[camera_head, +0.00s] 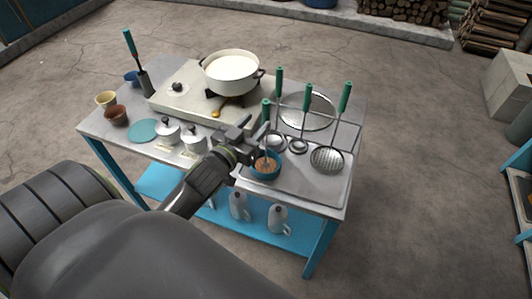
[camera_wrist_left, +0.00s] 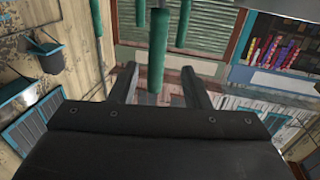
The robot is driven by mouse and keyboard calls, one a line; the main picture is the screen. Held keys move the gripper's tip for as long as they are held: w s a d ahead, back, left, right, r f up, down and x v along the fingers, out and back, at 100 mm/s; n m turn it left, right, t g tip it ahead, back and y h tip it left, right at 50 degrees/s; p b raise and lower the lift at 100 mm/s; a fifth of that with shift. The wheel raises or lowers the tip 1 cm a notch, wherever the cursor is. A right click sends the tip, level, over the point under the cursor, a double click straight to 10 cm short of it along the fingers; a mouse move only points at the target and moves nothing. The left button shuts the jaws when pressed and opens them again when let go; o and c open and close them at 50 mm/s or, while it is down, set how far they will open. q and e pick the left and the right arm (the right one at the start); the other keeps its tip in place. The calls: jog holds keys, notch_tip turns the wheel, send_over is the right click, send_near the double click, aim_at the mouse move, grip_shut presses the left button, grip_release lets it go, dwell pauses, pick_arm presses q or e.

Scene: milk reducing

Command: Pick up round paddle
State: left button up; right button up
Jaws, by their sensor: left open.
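Several green-handled utensils stand at the right part of the table; I cannot tell for sure which is the round paddle. The nearest green handle (camera_head: 266,110) rises above a small blue bowl (camera_head: 265,172) with brown contents. My left gripper (camera_head: 258,138) is open beside this handle. In the left wrist view a green handle (camera_wrist_left: 157,50) shows between the open fingers of my left gripper (camera_wrist_left: 160,80). A skimmer with a round perforated head (camera_head: 327,158) is farther right. My right gripper is not in view.
A white pot of milk (camera_head: 231,70) stands on the stove at the back. Two lidded white pots, a teal disc (camera_head: 143,131) and small cups (camera_head: 116,115) are on the left. Other green handles (camera_head: 308,98) stand close behind the gripper. White jugs (camera_head: 278,217) stand on the lower shelf.

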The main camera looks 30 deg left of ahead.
aim_at(264, 115)
pick_arm(q)
jog(key=w+p, duration=0.1)
jog(key=w, duration=0.2)
jog(key=w+p, duration=0.1)
jog(key=shift+w+d+r+p, duration=0.2)
jog(key=shift+w+r+p, duration=0.1)
jog(key=shift+r, duration=0.1)
jog(key=shift+w+f, duration=0.1)
jog(key=shift+w, duration=0.25)
jog(key=shift+s, duration=0.1)
jog(key=shift+c, duration=0.9)
grip_shut()
